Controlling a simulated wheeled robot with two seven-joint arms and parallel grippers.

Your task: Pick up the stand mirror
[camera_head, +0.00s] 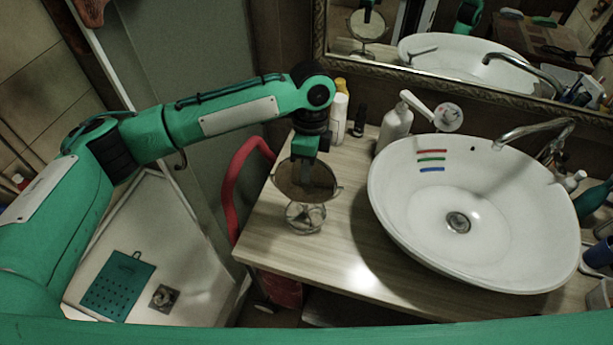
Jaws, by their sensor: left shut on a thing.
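The stand mirror (292,184) is a round mirror in a thin frame with small side knobs, at the left part of the wooden counter. My left gripper (308,164) reaches down from above and is shut on the mirror's upper part. A clear glass-like base or jar (305,217) shows directly below the mirror; I cannot tell whether it belongs to the mirror or whether the mirror is lifted off the counter. The wall mirror reflects the round mirror and the gripper. My right gripper is not in view.
A white basin (405,200) with a faucet (535,130) fills the counter's right side. A white pump bottle (396,128) and other bottles (339,112) stand behind. A framed wall mirror (450,82) is at the back. A red curved object (231,190) stands left of the counter (345,245), whose front is clear.

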